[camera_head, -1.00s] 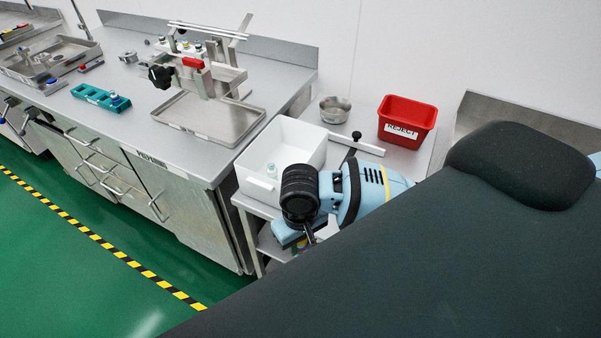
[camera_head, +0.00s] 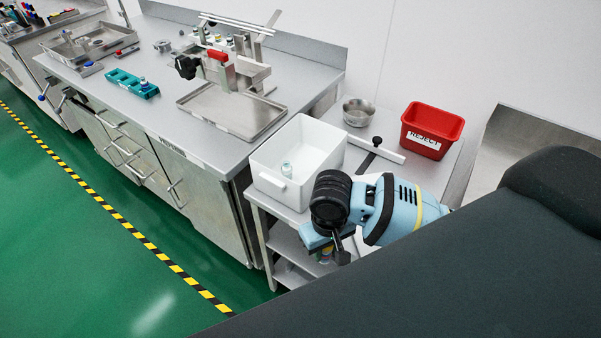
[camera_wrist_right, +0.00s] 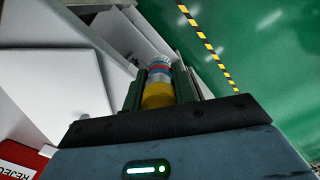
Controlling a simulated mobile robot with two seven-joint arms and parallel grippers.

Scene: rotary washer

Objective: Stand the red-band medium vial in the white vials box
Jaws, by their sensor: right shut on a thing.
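The vial (camera_wrist_right: 158,88), with a red band, a blue band and yellow lower part, is between the fingers of my right gripper (camera_wrist_right: 162,85) in the right wrist view. The gripper is shut on it. In the head view my right gripper (camera_head: 335,254) hangs low at the front side of the small steel stand, outside and below the rim of the white vials box (camera_head: 272,187). The wrist hides most of the held vial there. My left gripper is not in view.
A red REJECT bin (camera_head: 432,128), a steel bowl (camera_head: 357,112) and a bar with a black knob (camera_head: 376,148) are on the stand beside the box. A steel tray with a rig (camera_head: 232,108) and a teal rack (camera_head: 132,84) are on the bench left.

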